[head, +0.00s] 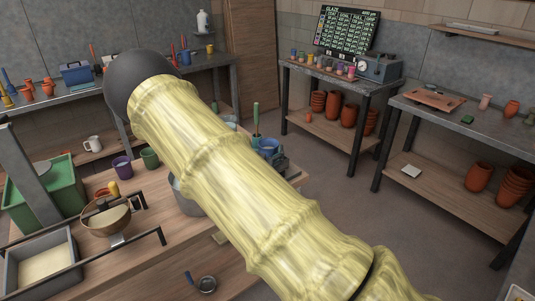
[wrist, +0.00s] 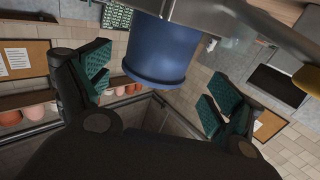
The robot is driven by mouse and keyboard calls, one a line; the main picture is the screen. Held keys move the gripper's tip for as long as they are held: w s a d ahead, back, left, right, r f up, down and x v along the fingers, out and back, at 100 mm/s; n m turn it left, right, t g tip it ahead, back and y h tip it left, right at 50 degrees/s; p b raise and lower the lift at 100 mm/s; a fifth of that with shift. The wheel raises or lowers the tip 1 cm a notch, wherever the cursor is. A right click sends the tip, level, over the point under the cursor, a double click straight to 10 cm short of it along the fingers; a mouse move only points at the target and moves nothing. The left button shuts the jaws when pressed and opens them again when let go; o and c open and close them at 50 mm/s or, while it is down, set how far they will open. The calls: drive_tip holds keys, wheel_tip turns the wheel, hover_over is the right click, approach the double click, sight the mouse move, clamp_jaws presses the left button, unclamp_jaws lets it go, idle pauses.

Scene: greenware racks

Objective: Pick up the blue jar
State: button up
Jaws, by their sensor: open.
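The blue jar (wrist: 157,50) hangs into the top middle of the wrist view, its rim end toward the camera and its upper part cut off by the frame. My gripper (wrist: 160,82) is open, with one teal-padded finger on each side and a wide gap between them. The jar shows in line with that gap, and neither finger appears to touch it. My arm covers much of the bench there.
A grey metal bar (wrist: 240,25) crosses the wrist view's upper right.

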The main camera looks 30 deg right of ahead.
sight(269, 143)
drive_tip(key=shift+d+p+x, duration=0.25)
drive_tip(key=shift+p+x, duration=0.8)
drive_tip(key=shift+x, duration=1.2)
drive_tip(key=shift+s+r, duration=0.25)
drive_tip(key=c, duration=1.3)
drive_tip(key=shift+r, duration=0.2)
drive_tip(key=shift+s+a+r+p, duration=0.15)
drive_tip(key=shift+s+a+r, duration=0.6)
drive_tip(key=shift+s+a, duration=1.1)
drive_tip(key=shift+s+a+r+p, duration=0.2)
drive_tip(key=shift+s+a+r, duration=0.55)
drive_tip(key=shift+s+a, duration=1.1)
drive_tip(key=shift+s+a+r+p, duration=0.15)
drive_tip(key=shift+s+a+r, duration=0.6)
drive_tip(key=shift+s+a, duration=1.1)
